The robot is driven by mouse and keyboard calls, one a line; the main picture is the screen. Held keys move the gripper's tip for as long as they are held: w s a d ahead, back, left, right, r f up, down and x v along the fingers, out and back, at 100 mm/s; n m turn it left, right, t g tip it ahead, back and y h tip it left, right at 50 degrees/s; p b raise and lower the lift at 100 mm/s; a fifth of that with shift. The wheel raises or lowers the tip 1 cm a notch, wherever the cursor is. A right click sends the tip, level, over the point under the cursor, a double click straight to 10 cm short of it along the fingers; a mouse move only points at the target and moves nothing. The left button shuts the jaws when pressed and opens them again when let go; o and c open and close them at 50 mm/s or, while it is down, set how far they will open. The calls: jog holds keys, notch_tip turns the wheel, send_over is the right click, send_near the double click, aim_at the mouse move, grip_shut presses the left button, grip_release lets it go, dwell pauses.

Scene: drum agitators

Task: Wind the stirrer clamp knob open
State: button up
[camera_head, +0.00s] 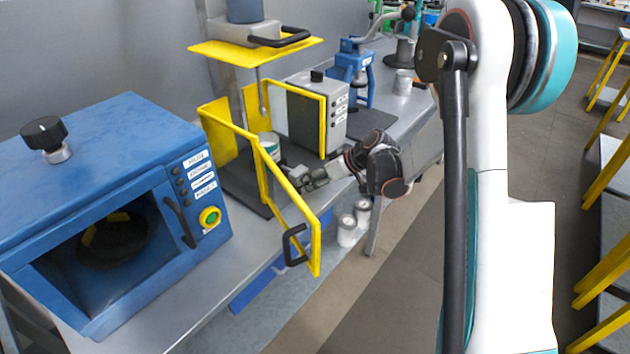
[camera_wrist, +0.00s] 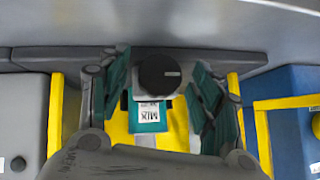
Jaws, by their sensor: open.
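The black clamp knob (camera_wrist: 158,72), with a pale line on its face, shows in the wrist view on a light grey block. My gripper (camera_wrist: 160,78) is open, with one teal-padded finger on each side of the knob. I cannot tell whether the pads touch it. A teal can with a label reading MIX (camera_wrist: 149,112) shows just below the knob. In the head view my gripper (camera_head: 290,178) reaches in beside the can (camera_head: 269,146) on the stirrer, inside the yellow guard. The knob cannot be made out there.
The open yellow guard door (camera_head: 316,240) stands in front of my gripper, its frame close by. The stirrer's yellow top plate (camera_head: 257,52) is above. A blue oven-like machine (camera_head: 110,190) stands left, a grey box (camera_head: 333,112) behind right. Two cans (camera_head: 347,230) stand below the bench.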

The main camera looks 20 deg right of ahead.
jog(key=c, duration=1.1)
jog(key=shift+o, duration=0.2)
jog(key=n+t+h, duration=0.1)
jog(key=t+h+b, duration=0.1)
jog(key=shift+s+a+n+h+b, duration=0.2)
jog(key=shift+a+n+h+b, duration=0.1)
jog(key=shift+n, duration=0.1)
jog(key=shift+s+n+t+h+b, duration=0.1)
jog(key=shift+n+t+h+b, duration=0.65)
jog(key=shift+h+b, duration=0.2)
